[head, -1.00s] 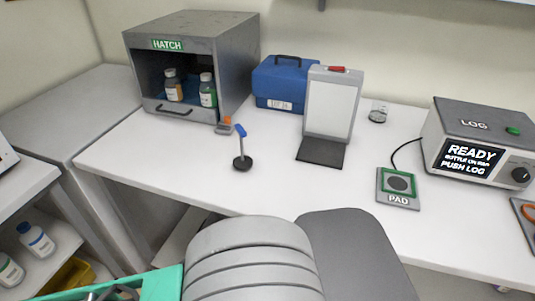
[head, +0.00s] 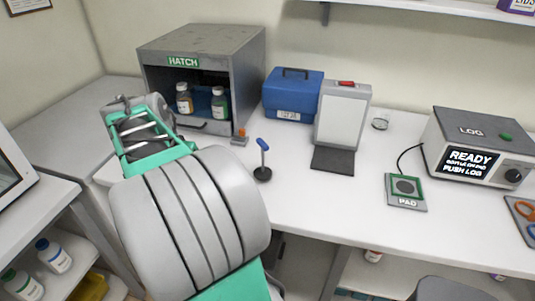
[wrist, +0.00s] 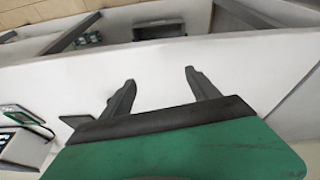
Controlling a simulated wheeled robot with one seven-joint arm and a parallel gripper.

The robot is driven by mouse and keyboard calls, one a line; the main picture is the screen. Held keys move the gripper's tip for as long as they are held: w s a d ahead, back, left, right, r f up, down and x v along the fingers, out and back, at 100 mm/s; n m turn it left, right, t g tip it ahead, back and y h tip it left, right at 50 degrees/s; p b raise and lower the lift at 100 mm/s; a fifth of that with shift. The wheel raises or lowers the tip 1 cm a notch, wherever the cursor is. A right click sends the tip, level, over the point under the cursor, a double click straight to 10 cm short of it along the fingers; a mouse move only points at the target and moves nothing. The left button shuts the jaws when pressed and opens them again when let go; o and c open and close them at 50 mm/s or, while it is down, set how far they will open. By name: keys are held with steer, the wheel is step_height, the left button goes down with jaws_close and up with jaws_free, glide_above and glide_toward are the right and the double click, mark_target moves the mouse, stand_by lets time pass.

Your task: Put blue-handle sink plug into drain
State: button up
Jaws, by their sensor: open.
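The sink plug (head: 263,174) stands upright on the white bench in the head view, with a blue handle on top of a thin grey stem and a round black base. My gripper (wrist: 158,88) is open and empty in the wrist view, its two dark fingers spread apart over a pale surface. In the head view my arm is raised at the left, to the left of the plug and apart from it; the fingertips cannot be made out there. I see no drain in either view.
A grey hatch box (head: 205,42) with bottles stands behind my arm. A small orange-topped item (head: 240,137) is near the plug. A blue case (head: 292,97), a white panel stand (head: 341,118), a pad (head: 406,191) and a log machine (head: 470,145) stand to the right. The front middle bench is clear.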

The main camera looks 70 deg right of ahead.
mark_target(260, 146)
steer(key=shift+o, duration=0.5)
steer(key=s+d+r+m, duration=0.1)
steer(key=s+d+m, duration=0.1)
steer(key=d, duration=0.3)
steer(key=s+d+r+m+g+p, duration=0.1)
steer(key=s+d+r+m, duration=0.1)
steer(key=d, duration=0.3)
steer(key=shift+s+r+m+g, duration=0.2)
steer(key=shift+s+m+g, duration=0.1)
steer(key=shift+s+m, duration=0.25)
steer(key=s+d+m, duration=0.1)
steer(key=s+d, duration=0.1)
steer(key=s+d+m+p, duration=0.1)
steer(key=s+d+m, duration=0.1)
steer(key=d, duration=0.1)
steer(key=s+d+r+m+g, duration=0.1)
steer(key=s+d, duration=0.1)
steer(key=shift+d+m, duration=0.15)
steer(key=shift+m, duration=0.2)
steer(key=x, duration=0.8)
steer(key=shift+s+d+r+p, duration=0.1)
steer(key=shift+s+d+p, duration=0.1)
steer(key=shift+s+p, duration=0.2)
steer(key=shift+c, duration=0.6)
steer(key=shift+r, duration=0.1)
steer(key=c, duration=1.5)
